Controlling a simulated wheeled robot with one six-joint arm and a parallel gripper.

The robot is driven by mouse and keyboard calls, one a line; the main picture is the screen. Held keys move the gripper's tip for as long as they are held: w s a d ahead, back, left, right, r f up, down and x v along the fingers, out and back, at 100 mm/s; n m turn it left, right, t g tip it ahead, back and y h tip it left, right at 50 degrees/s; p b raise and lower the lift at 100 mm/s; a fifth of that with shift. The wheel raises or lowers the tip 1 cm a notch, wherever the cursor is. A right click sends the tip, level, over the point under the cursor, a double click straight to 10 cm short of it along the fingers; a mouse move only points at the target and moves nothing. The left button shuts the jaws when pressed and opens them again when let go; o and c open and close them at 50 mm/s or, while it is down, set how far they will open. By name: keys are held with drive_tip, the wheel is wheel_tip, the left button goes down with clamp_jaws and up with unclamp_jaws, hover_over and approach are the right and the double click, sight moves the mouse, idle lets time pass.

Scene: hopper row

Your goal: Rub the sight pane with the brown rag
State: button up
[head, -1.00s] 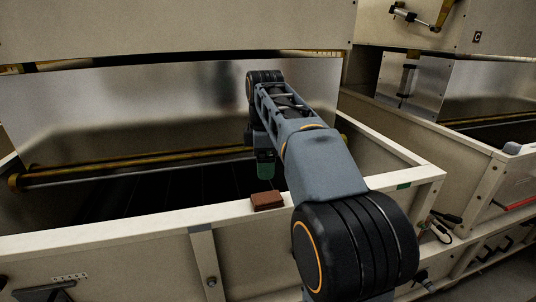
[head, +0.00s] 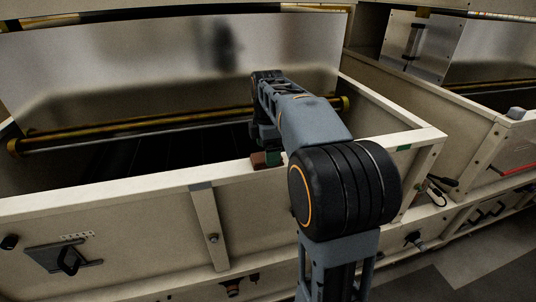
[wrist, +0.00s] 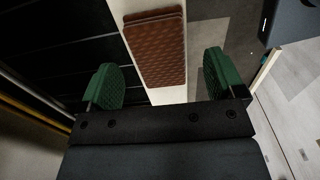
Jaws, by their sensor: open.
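The brown rag (head: 260,160) is a folded reddish-brown pad lying on the hopper's cream front rim. In the wrist view the rag (wrist: 156,45) shows a quilted surface and its near end appears between the green fingers. My gripper (wrist: 160,78) is open, with one finger to each side of the rag and none visibly touching it. In the head view my gripper (head: 268,146) is beside the rag, partly hidden by my arm. I cannot tell for certain which surface is the sight pane; a steel panel (head: 150,75) with a dark blurred patch stands behind the hopper.
The dark slatted hopper bed (head: 170,162) lies behind the rim (head: 120,203). A yellow-and-steel bar (head: 130,127) runs across its back. A second hopper (head: 480,120) stands at the right. Floor (head: 470,270) is open at the lower right.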

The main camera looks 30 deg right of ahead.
drive_tip(key=shift+f, duration=1)
drive_tip(key=shift+c, duration=0.4)
drive_tip(key=c, duration=0.9)
drive_tip(key=o, duration=0.6)
drive_tip(key=shift+r+p, duration=0.25)
drive_tip(key=shift+p, duration=0.1)
drive_tip(key=c, duration=0.7)
